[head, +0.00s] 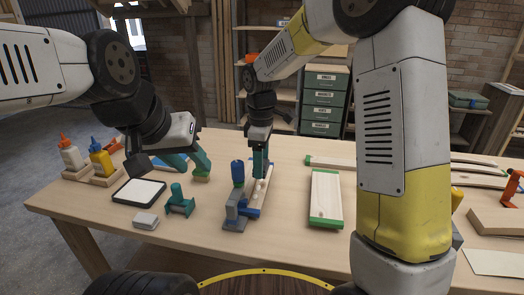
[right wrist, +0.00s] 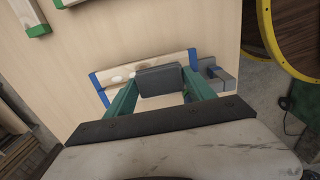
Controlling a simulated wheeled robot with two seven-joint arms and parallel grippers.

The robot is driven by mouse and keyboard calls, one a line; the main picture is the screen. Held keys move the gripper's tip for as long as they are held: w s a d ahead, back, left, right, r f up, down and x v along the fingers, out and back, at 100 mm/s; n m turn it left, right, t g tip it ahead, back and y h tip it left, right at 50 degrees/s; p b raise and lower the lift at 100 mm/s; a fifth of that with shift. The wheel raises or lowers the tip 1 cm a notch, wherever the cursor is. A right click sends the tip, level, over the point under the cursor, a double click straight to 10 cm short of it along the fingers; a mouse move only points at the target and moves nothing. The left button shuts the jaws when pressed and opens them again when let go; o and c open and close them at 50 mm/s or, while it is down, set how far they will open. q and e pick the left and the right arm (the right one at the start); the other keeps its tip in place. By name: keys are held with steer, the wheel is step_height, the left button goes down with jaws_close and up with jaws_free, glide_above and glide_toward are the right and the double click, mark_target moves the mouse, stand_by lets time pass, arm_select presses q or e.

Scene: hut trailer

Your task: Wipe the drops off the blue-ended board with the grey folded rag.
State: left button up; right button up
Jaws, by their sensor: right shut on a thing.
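The blue-ended board (head: 252,211) lies on the workbench, with a blue end at its near side. Pale drops (head: 255,190) show on its top; they also show left of the rag in the right wrist view (right wrist: 117,78). My right gripper (head: 260,174) is over the far part of the board, shut on the grey folded rag (right wrist: 160,80). The rag covers part of the board; I cannot tell whether it touches it. In the head view the fingers mostly hide the rag. My left gripper (head: 188,162) is apart from the board, its teal fingers spread and empty.
A grey-blue clamp (head: 236,208) stands at the board's near end. A green-ended board (head: 325,196) lies to the right. A white-topped pad (head: 139,191), a teal tool (head: 180,202), a grey block (head: 146,220) and glue bottles (head: 101,160) are to the left.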

steer(key=shift+f, duration=2.85)
